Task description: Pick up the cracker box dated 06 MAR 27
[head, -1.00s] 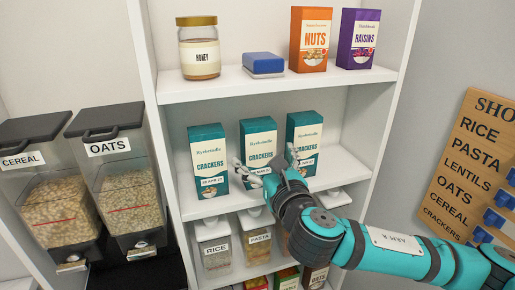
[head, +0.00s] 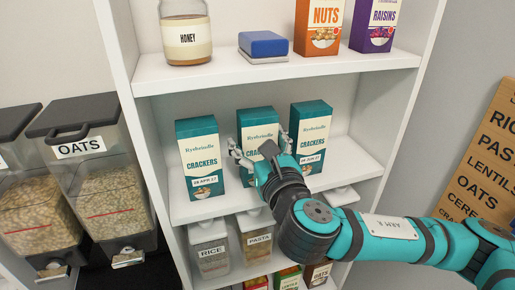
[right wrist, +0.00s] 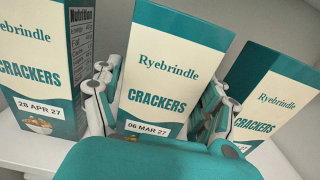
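Three teal-and-white Ryebrindle cracker boxes stand upright on the middle shelf. The middle box (head: 257,130) reads 06 MAR 27 in the right wrist view (right wrist: 160,75). The left box (head: 200,160) reads 28 APR 27 in the wrist view (right wrist: 40,70). The right box (head: 311,135) has a JUN 27 label in the head view. My right gripper (head: 262,148) is open, with one finger on each side of the middle box; it also shows in the wrist view (right wrist: 160,108). I cannot tell whether the fingers touch it. My wrist hides its lower front. My left gripper is out of view.
The neighbouring boxes stand close on both sides of my fingers. The upper shelf (head: 200,72) holds a honey jar (head: 186,35), a blue-lidded container (head: 263,45), nuts (head: 319,25) and raisins (head: 375,25). Rice (head: 209,250) and pasta (head: 256,240) containers stand below.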

